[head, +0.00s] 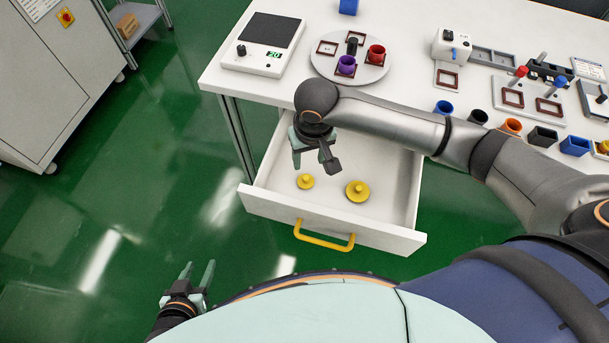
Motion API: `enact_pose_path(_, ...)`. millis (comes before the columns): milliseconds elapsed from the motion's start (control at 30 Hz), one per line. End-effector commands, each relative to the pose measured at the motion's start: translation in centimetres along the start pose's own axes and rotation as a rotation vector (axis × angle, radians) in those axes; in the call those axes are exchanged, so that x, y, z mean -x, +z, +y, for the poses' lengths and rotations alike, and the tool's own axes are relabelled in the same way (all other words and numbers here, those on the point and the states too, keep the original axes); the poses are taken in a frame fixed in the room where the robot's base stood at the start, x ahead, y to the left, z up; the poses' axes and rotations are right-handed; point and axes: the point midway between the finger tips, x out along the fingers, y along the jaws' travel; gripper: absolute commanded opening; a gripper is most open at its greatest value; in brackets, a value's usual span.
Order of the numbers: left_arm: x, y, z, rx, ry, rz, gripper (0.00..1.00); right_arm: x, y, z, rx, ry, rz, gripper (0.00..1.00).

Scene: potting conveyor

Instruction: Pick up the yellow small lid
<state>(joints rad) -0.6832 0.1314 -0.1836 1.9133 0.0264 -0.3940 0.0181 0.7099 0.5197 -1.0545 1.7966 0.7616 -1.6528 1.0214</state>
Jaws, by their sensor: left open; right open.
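The yellow small lid (305,182) lies in the open white drawer (398,228), towards its left side. A larger yellow lid (357,191) with a knob lies to its right in the same drawer. My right gripper (314,165) is open and empty, pointing down above the drawer, just beyond the small lid in the picture. It looks apart from the lid; its exact height is hard to judge. My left gripper (199,266) is open and empty, low at the bottom left, away from the drawer over the green floor.
The drawer has a yellow handle (324,237) and raised walls. The white table (298,88) above holds a scale (263,44), a round plate (325,71) with red and purple cups, and several pots along the front edge. A grey cabinet (38,85) stands left; floor between is clear.

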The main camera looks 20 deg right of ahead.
Motion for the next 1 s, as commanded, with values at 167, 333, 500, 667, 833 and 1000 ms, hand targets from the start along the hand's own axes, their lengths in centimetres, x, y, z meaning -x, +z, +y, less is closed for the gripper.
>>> enact_pose_path(167,-0.3,0.4,0.0,0.0,0.0,-0.001,0.5,-2.8,0.0,-0.1,0.0,0.0,0.0,0.54)
enact_pose_path(333,-0.4,0.4,0.0,0.0,0.001,0.0,0.5,-3.8,0.1,-0.1,0.001,-0.001,0.002,0.54)
enact_pose_path(500,-0.7,0.6,0.0,0.0,0.0,0.002,0.5,-6.4,0.5,-0.5,0.001,0.001,0.001,0.54)
enact_pose_path(667,-1.0,0.7,-0.1,0.0,0.0,0.005,0.5,-8.2,0.5,-0.5,0.001,0.0,0.002,0.54)
enact_pose_path(833,-1.0,0.6,-0.1,0.0,0.0,0.005,0.5,-8.6,0.5,-0.5,0.002,-0.001,0.003,0.54)
enact_pose_path(1000,-0.9,0.6,-0.1,0.0,0.0,0.006,0.5,-8.5,0.5,-0.5,0.002,-0.001,0.003,0.48)
